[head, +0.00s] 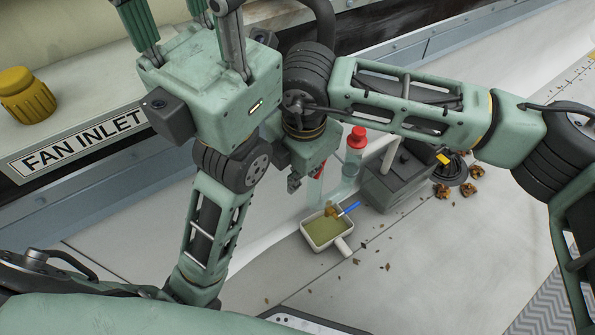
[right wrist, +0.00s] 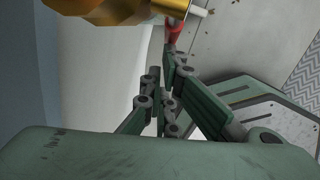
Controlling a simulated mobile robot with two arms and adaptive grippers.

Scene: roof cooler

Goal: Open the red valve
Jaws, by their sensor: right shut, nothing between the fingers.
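A small red piece (head: 319,171), which looks like part of the red valve, shows just beside the tip of my right gripper (head: 295,182) in the head view. The rest of it is hidden behind the gripper and wrist. In the right wrist view, a red part (right wrist: 175,28) shows just beyond the fingers of my right gripper (right wrist: 168,60). The fingers are shut and hold nothing. I cannot tell whether they touch the red part. A yellow, brass-coloured body (right wrist: 100,10) is close by, cut by the top edge.
A red-capped tube (head: 356,138) and a grey box (head: 395,185) stand to the right. Leaves litter the roof.

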